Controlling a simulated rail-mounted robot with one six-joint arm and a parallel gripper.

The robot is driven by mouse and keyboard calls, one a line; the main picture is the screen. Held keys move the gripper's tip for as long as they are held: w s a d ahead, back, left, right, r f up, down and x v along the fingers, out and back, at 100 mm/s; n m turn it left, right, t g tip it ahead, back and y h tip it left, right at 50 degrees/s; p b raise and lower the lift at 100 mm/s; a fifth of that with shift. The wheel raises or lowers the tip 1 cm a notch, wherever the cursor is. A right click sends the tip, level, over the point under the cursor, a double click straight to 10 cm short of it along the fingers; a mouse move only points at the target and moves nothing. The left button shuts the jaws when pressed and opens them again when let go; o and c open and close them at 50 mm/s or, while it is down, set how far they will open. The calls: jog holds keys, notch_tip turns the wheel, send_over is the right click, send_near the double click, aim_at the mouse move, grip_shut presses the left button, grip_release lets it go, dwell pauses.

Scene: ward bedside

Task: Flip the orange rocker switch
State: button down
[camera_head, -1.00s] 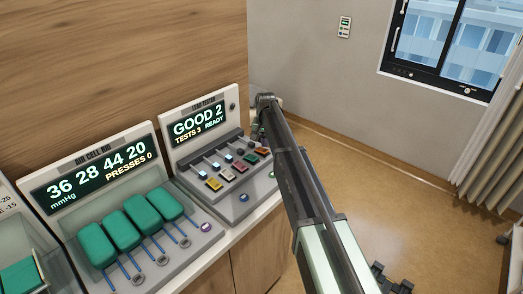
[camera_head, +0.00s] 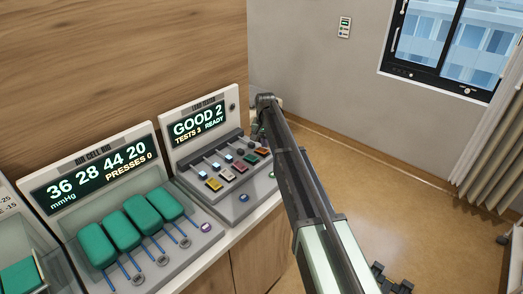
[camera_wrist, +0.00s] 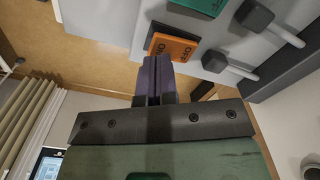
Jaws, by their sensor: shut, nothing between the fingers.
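The orange rocker switch (camera_wrist: 172,48) shows in the wrist view, on the light grey panel just beyond my fingertips, with dark lettering on its face. It is a small orange patch (camera_head: 262,151) at the right of the tester's row in the head view. My gripper (camera_wrist: 155,64) is shut and empty. Its tips overlap the switch's near edge in the wrist view; I cannot tell whether they touch it. In the head view my arm hides most of the gripper. Which way the switch is tipped is unclear.
The lead tester (camera_head: 194,123) reads "GOOD 2", "TESTS 3", "READY". A green switch (camera_wrist: 203,5) lies beside the orange one, with grey-capped levers (camera_wrist: 257,17) close to my fingers' right. The air cell rig (camera_head: 97,168) stands left. Open floor (camera_head: 400,170) lies right.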

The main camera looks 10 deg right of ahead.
aim_at(265, 151)
jog(key=shift+f+b, duration=1.3)
dwell(0.8)
notch_tip(265, 151, up, 7)
jog(key=p, duration=0.7)
jog(key=shift+r, duration=0.2)
jog(key=shift+f, duration=0.1)
jog(key=s+f+n+b, duration=0.2)
jog(key=s+f+n, duration=0.1)
jog(key=s, duration=3.6)
jog(key=shift+s+n+b, duration=0.25)
jog(key=shift+n+b, duration=0.1)
jog(key=shift+n, duration=0.35)
